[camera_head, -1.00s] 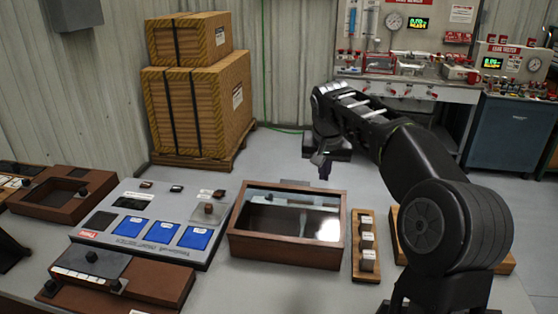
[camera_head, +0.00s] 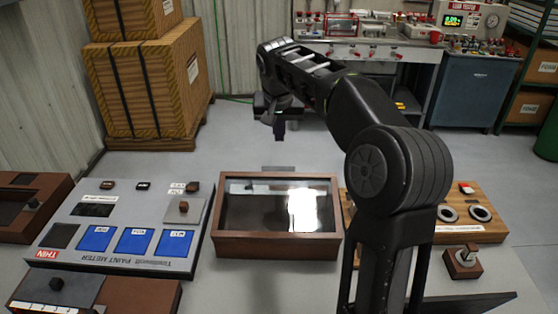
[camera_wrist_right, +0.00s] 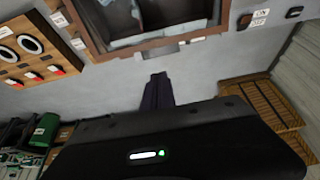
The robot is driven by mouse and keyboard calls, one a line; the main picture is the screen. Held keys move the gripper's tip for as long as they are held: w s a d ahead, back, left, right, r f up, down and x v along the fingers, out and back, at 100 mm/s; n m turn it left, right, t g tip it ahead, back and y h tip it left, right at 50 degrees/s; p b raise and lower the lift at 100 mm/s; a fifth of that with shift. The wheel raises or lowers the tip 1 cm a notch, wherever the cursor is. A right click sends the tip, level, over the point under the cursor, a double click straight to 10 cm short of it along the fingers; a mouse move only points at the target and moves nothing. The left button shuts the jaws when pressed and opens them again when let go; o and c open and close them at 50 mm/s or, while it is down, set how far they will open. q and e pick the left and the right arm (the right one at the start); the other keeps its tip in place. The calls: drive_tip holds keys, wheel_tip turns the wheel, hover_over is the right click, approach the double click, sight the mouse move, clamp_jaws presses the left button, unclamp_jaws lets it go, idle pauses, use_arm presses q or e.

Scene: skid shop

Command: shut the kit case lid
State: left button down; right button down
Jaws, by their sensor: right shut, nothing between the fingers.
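The kit case is a brown wooden box (camera_head: 277,246) in the middle of the bench. A framed glass lid (camera_head: 250,210) lies across its top and looks flat; I cannot tell whether a small gap is left. Light reflects on the glass. The case also shows at the top of the right wrist view (camera_wrist_right: 165,40). My right gripper (camera_head: 279,132) is beyond the case's back edge, above it and apart from it, fingers pointing down. Its dark fingers are together and empty in the right wrist view (camera_wrist_right: 158,92). My left gripper is out of view.
A grey paint meter panel (camera_head: 120,225) lies left of the case. A wooden board with rings (camera_head: 470,210) lies to the right, partly behind my right arm. Banded crates (camera_head: 150,80) stand at the back left. A grey tab (camera_head: 278,168) shows behind the case.

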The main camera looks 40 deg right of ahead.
sight(280, 167)
drive_tip(key=p+x, duration=0.1)
drive_tip(key=x, duration=0.5)
drive_tip(key=p+x, duration=0.1)
drive_tip(key=x, duration=0.6)
drive_tip(key=shift+s+f+p, duration=0.2)
drive_tip(key=shift+f+p, duration=0.05)
drive_tip(key=shift+p, duration=0.15)
drive_tip(key=shift+f, duration=0.1)
